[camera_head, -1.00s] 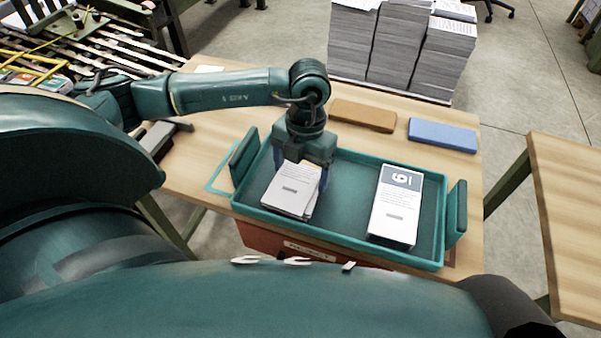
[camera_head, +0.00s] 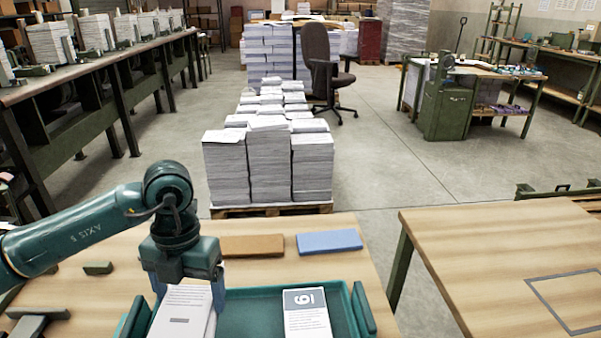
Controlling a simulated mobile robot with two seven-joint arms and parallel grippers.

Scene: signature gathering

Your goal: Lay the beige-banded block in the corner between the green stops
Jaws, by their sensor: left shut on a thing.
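My left gripper (camera_head: 186,288) points down at the left end of the teal tray (camera_head: 255,300) and is shut on a white paper block (camera_head: 180,315). Its fingers are at the block's sides. The far end of this block is hidden under the gripper, so I cannot see its band colour. A second white block (camera_head: 306,318) with a grey band and a numeral lies in the tray on the right. No beige band shows. A dark green bar (camera_head: 98,268) lies on the table left of the gripper. Green bars (camera_head: 555,190) also show at the far edge of the right table. My right gripper is out of view.
A brown slab (camera_head: 252,245) and a blue slab (camera_head: 329,241) lie behind the tray. Paper stacks (camera_head: 268,165) stand beyond the table. The right table (camera_head: 480,250) has a dark outline (camera_head: 570,300) and is otherwise mostly clear. A gap separates the two tables.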

